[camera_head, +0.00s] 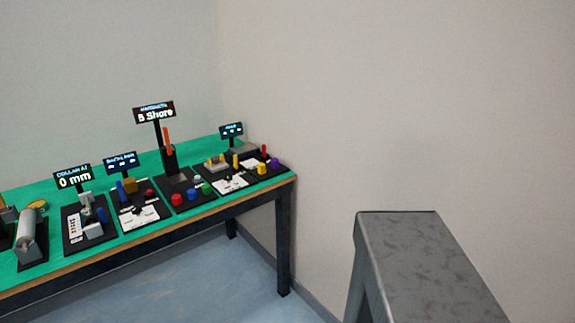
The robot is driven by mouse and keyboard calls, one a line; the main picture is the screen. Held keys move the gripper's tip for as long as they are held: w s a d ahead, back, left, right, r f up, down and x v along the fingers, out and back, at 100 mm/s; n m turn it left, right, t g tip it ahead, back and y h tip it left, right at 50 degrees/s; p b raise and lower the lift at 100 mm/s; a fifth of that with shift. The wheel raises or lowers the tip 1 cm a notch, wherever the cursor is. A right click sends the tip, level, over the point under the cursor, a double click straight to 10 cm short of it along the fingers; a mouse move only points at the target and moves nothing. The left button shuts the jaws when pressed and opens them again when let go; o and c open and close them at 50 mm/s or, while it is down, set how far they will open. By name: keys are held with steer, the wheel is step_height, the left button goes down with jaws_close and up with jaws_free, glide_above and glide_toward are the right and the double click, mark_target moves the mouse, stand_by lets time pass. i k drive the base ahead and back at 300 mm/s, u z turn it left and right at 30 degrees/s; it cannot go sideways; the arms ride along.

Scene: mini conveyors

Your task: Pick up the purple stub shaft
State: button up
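A small purple piece (274,162), which looks like the purple stub shaft, stands on a dark mat at the right end of the green-topped table (205,207). A yellow piece (262,168) stands just left of it, and a red upright piece (264,151) is behind it. The purple piece is small and far off, so its exact shape is hard to tell. My gripper is not in view.
Dark station mats with signs line the table, including a tall "5 Shore" sign (154,112) and a "0 mm" sign (73,178). Open blue floor (215,280) lies in front; a wall is close at the right.

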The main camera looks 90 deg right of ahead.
mark_target(274, 162)
steer(key=z, duration=4.9)
steer(key=i, duration=0.1)
steer(key=u, duration=3.45)
steer(key=k, duration=0.6)
steer(key=u, duration=0.1)
steer(key=i, duration=0.55)
steer(key=z, duration=0.15)
